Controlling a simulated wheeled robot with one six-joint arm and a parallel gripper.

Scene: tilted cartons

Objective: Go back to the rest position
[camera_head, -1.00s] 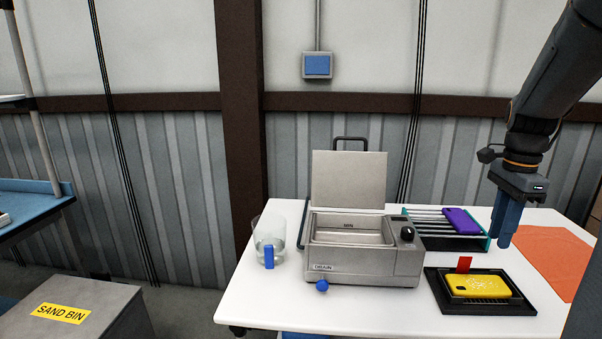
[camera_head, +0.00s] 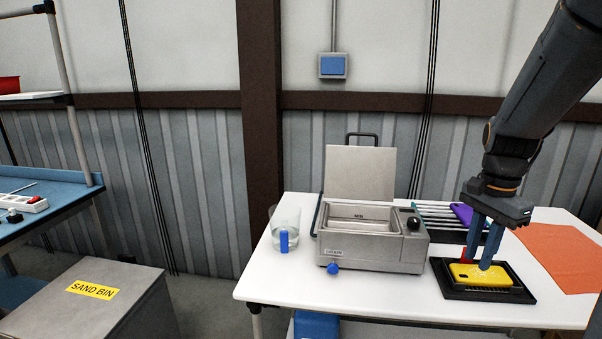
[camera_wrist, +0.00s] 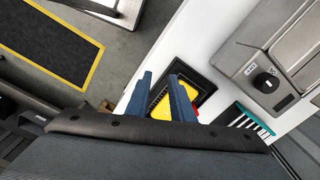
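A yellow phone-like case (camera_head: 482,278) lies in the black tray (camera_head: 520,294), just below or behind the fingertips. I cannot tell if they touch it. In the wrist view the yellow case (camera_wrist: 160,107) shows between and beyond the fingers. A red tab (camera_head: 464,256) at the tray is partly hidden by a finger.
A grey metal bath (camera_head: 372,262) with its lid up stands mid-table. A rack with a purple case (camera_head: 461,213) is behind the gripper. A glass beaker (camera_head: 286,225) is at the left, an orange mat (camera_head: 565,258) at the right. A sand bin (camera_head: 95,300) stands left.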

